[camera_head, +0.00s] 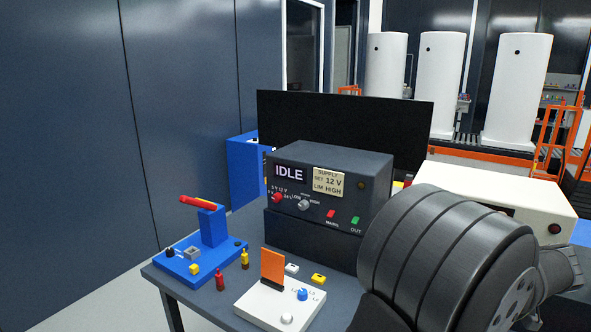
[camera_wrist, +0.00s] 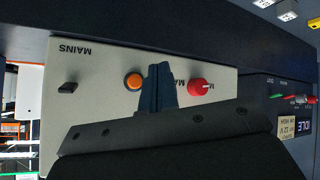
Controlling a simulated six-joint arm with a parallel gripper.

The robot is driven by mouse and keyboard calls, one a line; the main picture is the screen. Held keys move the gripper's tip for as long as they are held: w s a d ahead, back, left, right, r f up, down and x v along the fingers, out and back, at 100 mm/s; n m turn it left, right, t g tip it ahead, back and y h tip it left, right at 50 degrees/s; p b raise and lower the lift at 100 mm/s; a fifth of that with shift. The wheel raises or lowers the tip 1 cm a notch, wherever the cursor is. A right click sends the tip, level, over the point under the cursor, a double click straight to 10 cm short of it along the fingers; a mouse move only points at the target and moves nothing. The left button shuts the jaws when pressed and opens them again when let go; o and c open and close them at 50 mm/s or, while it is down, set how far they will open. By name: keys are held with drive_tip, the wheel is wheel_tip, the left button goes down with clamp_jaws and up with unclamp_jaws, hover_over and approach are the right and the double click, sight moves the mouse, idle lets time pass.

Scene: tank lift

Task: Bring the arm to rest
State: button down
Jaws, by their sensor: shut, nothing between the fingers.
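My gripper (camera_wrist: 158,85) shows in the wrist view as dark fingers pressed together, shut and empty. It is in front of a cream panel (camera_wrist: 105,85) marked MAINS. The fingertips lie between an orange button (camera_wrist: 133,81) and a red knob (camera_wrist: 201,86) in the picture; I cannot tell how far they are from the panel. In the head view my dark arm fills the lower right, and the gripper's fingers cannot be made out there. The arm partly hides a cream box (camera_head: 495,187).
A dark supply unit (camera_head: 335,172) reading IDLE stands mid-table. A blue stand (camera_head: 212,228) with a red-and-yellow item, small red and yellow bottles (camera_head: 220,280), and a white block (camera_head: 265,303) with an orange plate are at the front left. A black screen (camera_head: 340,120) stands behind.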

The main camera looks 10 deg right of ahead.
drive_tip(key=w+d, duration=0.4)
drive_tip(key=s+a, duration=0.8)
drive_tip(key=s+d+f+m+g+h, duration=0.1)
drive_tip(key=d+f+g+h, duration=0.2)
drive_tip(key=d, duration=0.3)
drive_tip(key=shift+s+f+g+h, duration=0.15)
drive_tip(key=shift+g+h, duration=0.15)
drive_tip(key=shift+h, duration=0.4)
drive_tip(key=shift+d, duration=0.15)
